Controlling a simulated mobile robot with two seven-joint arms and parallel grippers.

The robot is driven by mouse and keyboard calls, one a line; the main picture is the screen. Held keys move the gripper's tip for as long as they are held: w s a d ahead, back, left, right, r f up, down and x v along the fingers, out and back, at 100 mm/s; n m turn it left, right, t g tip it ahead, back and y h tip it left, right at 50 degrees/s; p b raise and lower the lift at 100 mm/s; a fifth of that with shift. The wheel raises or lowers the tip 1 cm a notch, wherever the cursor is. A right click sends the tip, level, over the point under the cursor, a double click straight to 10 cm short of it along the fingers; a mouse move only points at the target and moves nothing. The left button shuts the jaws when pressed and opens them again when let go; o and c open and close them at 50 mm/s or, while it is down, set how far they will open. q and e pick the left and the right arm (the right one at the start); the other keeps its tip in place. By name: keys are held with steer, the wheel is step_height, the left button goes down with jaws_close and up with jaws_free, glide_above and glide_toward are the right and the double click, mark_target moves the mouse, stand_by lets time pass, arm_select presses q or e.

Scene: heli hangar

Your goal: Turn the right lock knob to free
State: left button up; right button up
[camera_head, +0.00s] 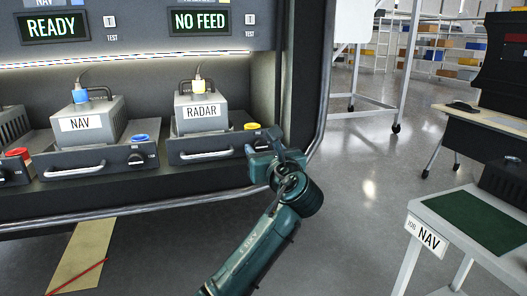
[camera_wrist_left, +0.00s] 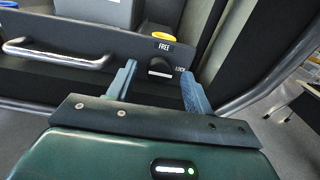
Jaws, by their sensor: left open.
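The RADAR unit (camera_head: 202,112) is a grey box on a dark tray (camera_head: 205,158) with a bar handle. In the left wrist view, a dark lock knob (camera_wrist_left: 160,66) is on the right of the tray front, with FREE printed above it and LOCK to its right. I cannot clearly tell which way the knob points. My left gripper (camera_head: 262,152) is at the tray's right end and hides this knob in the head view. In the left wrist view, its fingers (camera_wrist_left: 158,72) are apart on either side of the knob; contact is not visible. My right gripper is not in view.
The NAV unit (camera_head: 88,119) sits on its own tray left of RADAR, with its own knob (camera_head: 136,158). Screens above read READY (camera_head: 54,28) and NO FEED (camera_head: 200,21). A rack frame post borders the right. A white table (camera_head: 424,211) with a green mat stands right; floor between is clear.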

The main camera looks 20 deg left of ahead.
arm_select(q)
steer(key=shift+w+a, duration=0.3)
steer(key=shift+w, duration=0.15)
steer(key=c, duration=0.9)
steer(key=shift+c, duration=0.2)
